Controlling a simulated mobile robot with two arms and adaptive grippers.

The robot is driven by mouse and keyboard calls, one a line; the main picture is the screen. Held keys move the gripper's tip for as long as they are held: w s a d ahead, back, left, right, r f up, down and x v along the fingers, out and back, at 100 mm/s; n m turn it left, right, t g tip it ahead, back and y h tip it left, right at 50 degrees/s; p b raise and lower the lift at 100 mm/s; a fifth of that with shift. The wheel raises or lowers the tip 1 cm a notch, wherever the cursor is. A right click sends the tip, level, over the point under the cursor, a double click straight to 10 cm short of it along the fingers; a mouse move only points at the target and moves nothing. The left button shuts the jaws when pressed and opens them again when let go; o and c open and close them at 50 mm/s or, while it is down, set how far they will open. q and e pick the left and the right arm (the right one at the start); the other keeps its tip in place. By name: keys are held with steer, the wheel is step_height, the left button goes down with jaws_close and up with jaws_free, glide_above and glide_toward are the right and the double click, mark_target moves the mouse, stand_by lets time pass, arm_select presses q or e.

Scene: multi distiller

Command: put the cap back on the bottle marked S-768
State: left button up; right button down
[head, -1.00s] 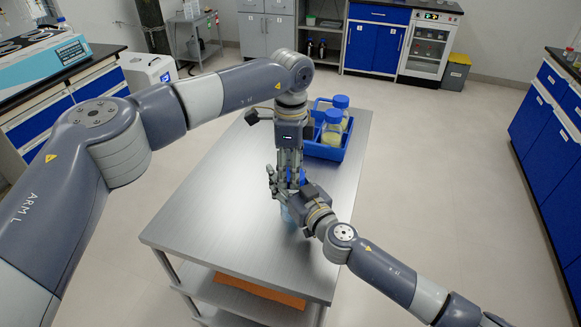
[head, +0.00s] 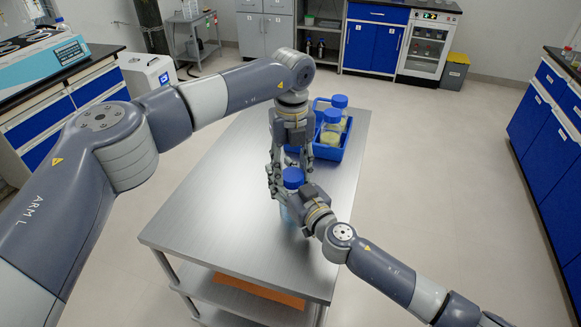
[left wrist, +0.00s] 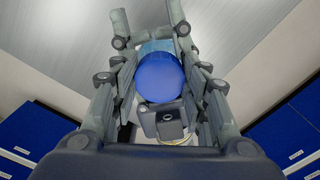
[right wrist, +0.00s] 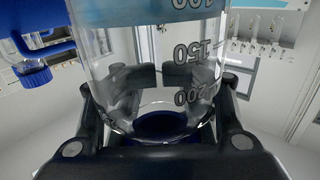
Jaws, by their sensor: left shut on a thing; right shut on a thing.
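The blue cap (head: 293,176) is at the top of a clear bottle (head: 286,213) holding light blue liquid. I cannot tell whether it is fully seated. In the left wrist view the cap (left wrist: 161,78) lies between the fingers of my left gripper (head: 289,184), which comes from above and is shut on it. My right gripper (head: 300,207) is shut on the bottle from the right side. The bottle (right wrist: 140,60) fills the right wrist view, with scale marks; the dark blue cap shows at its lower edge. No S-768 label is readable.
A blue rack (head: 328,155) with blue-capped bottles of yellowish liquid (head: 331,130) stands behind my grippers on the steel table (head: 205,220). The table's left and front parts are clear. Blue cabinets stand at both sides of the room.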

arm_select(q)
steer(key=m, duration=0.2)
steer(key=shift+w+m, duration=0.1)
steer(key=shift+m, duration=0.2)
steer(key=o, duration=1.2)
steer(key=shift+c, duration=0.2)
steer(key=shift+r, duration=0.1)
steer(key=shift+r, duration=2.2)
steer(key=shift+o, duration=0.6)
step_height(320, 180, up, 7)
steer(key=s+n, duration=0.1)
steer(key=n, duration=0.5)
steer(key=shift+d+r, duration=0.2)
